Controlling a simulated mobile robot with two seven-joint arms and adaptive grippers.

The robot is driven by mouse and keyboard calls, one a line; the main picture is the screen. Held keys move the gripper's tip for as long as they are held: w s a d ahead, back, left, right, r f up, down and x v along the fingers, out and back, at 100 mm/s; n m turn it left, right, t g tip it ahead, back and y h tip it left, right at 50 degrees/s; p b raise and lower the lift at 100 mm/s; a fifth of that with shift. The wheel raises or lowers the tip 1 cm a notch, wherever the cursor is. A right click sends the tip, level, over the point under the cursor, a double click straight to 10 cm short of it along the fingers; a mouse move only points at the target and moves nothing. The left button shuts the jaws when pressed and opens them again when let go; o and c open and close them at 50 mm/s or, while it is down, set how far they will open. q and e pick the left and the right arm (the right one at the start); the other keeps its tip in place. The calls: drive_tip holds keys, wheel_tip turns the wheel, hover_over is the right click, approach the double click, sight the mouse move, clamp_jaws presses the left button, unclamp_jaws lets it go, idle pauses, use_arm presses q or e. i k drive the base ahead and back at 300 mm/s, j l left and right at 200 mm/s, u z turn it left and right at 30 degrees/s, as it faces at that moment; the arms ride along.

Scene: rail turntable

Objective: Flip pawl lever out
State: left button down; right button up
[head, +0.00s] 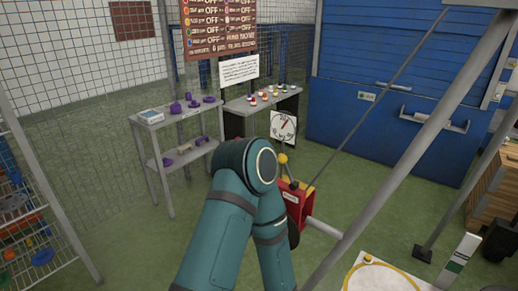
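A red box (297,199) with a pale label sits right of centre, on or beside a grey bar. A short stalk with a yellow knob (282,159) rises at its upper left; I cannot tell whether this is the pawl lever. My teal arm bends across the lower middle and hides the left part of the red box. Neither of my grippers can be made out.
A grey post (403,148) slants across the right side. A round dial (284,126) hangs behind the red box. A grey shelf (180,122) with purple parts stands left, and a white wire rack (47,222) at the far left. Green floor lies between.

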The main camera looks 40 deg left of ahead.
sight(287, 171)
drive_tip(key=i+j, duration=0.1)
drive_tip(key=j, duration=0.35)
drive_tip(key=i+j, duration=0.1)
drive_tip(key=j, duration=0.75)
drive_tip(key=i, duration=0.05)
